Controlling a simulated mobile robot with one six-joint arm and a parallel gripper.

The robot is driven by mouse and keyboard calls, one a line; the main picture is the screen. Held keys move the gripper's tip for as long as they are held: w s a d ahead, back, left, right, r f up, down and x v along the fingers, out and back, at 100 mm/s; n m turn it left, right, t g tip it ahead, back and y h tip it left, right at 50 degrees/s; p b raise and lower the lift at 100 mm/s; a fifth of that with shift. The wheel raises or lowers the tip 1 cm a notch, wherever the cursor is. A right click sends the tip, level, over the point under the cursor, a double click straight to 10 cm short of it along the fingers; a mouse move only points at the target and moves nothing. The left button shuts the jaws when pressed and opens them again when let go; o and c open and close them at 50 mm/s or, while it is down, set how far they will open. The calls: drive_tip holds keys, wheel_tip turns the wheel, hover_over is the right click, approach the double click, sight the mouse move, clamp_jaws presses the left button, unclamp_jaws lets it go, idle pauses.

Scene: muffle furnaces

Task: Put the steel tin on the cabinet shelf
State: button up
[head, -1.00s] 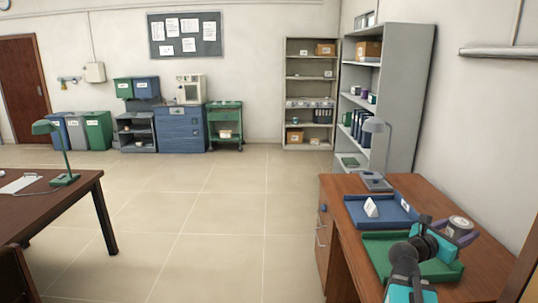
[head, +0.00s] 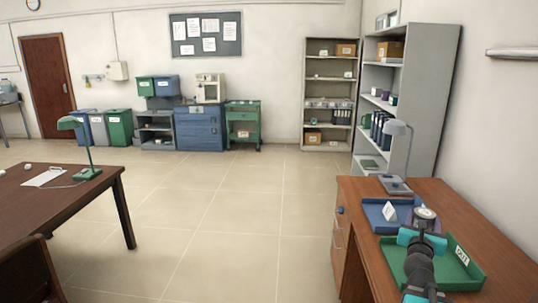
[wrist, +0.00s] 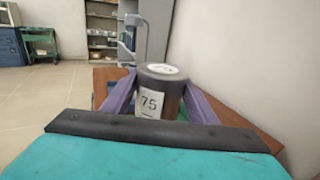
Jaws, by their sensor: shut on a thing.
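The steel tin is a dark grey cylinder with a label reading 75 and a round white label on top; it stands upright in the wrist view (wrist: 160,92). My gripper (wrist: 155,105) is shut on it, one purple finger on each side. In the head view, the tin (head: 426,214) is held over the right desk, around the trays, with my arm covering part of the view below. A blue cabinet (head: 198,133) stands at the far wall with a pale box-like unit on it. Beside it is a dark open-shelved cabinet (head: 155,140).
The right desk (head: 500,235) holds a green tray (head: 465,278), a blue tray (head: 377,222) and a grey lamp (head: 397,130). Grey shelving (head: 435,90) stands behind it. A dark table (head: 60,205) is at left. The tiled floor (head: 235,220) between is clear.

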drive_tip(key=a+y, duration=0.1)
drive_tip(key=w+a+n+t+y, duration=0.1)
drive_tip(key=a+n, duration=0.1)
drive_tip(key=shift+w+a+f+y, duration=0.25)
drive_tip(key=shift+w+a+y, duration=0.05)
drive_tip(key=shift+w+y, duration=0.1)
drive_tip(key=shift+w+a+f+t, duration=0.1)
drive_tip(key=shift+w+a+t, duration=0.05)
drive_tip(key=shift+a+t, duration=0.2)
drive_tip(key=a+f+n+y, duration=0.3)
drive_tip(key=a+n+y, duration=0.5)
drive_tip(key=a+y, duration=0.75)
drive_tip(key=s+a+n+g+y, duration=0.3)
drive_tip(key=s+a, duration=0.1)
drive_tip(key=a, duration=0.3)
drive_tip(key=s+a+f+n+g+y, duration=0.1)
drive_tip(key=s+a+n+g+y, duration=0.2)
drive_tip(key=a, duration=0.4)
drive_tip(key=shift+s+a+f+n, duration=0.15)
drive_tip(key=shift+s+f+n, duration=0.1)
drive_tip(key=shift+s+n, duration=0.5)
drive_tip(key=shift+f+g, duration=0.1)
drive_tip(key=shift+g, duration=0.15)
wheel_tip(320, 180, down, 8)
